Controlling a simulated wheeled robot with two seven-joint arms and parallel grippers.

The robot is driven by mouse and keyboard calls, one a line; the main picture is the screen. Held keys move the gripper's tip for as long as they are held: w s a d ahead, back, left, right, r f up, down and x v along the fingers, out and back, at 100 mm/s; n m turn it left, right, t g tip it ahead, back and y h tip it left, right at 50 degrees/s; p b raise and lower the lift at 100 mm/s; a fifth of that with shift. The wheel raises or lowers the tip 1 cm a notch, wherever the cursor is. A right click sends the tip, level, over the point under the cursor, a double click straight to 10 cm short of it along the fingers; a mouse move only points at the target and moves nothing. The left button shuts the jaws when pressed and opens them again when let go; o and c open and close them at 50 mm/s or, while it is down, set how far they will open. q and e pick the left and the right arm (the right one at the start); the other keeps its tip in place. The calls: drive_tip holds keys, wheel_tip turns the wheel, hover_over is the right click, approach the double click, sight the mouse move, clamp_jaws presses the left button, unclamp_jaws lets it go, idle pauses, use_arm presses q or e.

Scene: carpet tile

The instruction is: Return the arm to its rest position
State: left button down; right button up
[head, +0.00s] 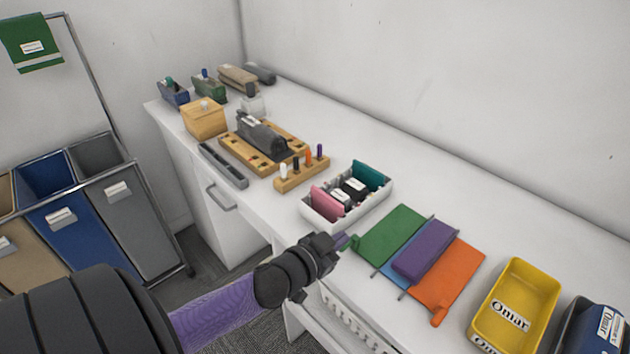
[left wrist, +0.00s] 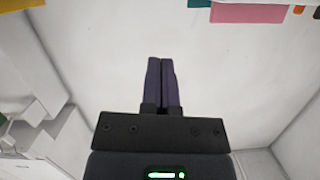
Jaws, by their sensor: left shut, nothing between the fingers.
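My left arm comes in from the lower left of the head view with a purple sleeve-like link. My left gripper (head: 346,241) is over the front edge of the white counter, close to the green folder piece. In the left wrist view its two dark fingers (left wrist: 162,84) are pressed together with nothing between them. Below and around the fingers that view shows mostly plain white surface. My right gripper does not show in either view.
The white counter (head: 290,225) holds a white tray (head: 330,218), coloured folders (head: 393,236), a yellow bin (head: 515,300), a wooden peg block (head: 301,175) and a wooden box (head: 204,118). Sorting bins (head: 135,230) stand at the left. Floor (head: 240,335) shows below the counter.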

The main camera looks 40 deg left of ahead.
use_arm(q)
drive_tip(key=v, duration=0.6)
drive_tip(key=s+f+n+g+y+b, duration=0.15)
drive_tip(key=s+f+g, duration=0.35)
drive_tip(key=f, duration=0.8)
drive_tip(key=s+f+g+b, duration=0.2)
drive_tip(key=s+f, duration=0.4)
drive_tip(key=f, duration=0.7)
drive_tip(key=s+d+f+m+g+b, duration=0.1)
drive_tip(key=s+d+f+g, duration=0.2)
drive_tip(key=s+f, duration=0.3)
drive_tip(key=s+d+f+g+b, duration=0.1)
drive_tip(key=s+d+f+g, duration=0.3)
drive_tip(key=s, duration=0.8)
wheel_tip(320, 180, down, 3)
drive_tip(key=shift+s+d+r+m+g+h, duration=0.1)
drive_tip(key=shift+s+d+m+g+h, duration=0.2)
drive_tip(key=shift+d+m+h, duration=0.1)
drive_tip(key=shift+w+a, duration=0.1)
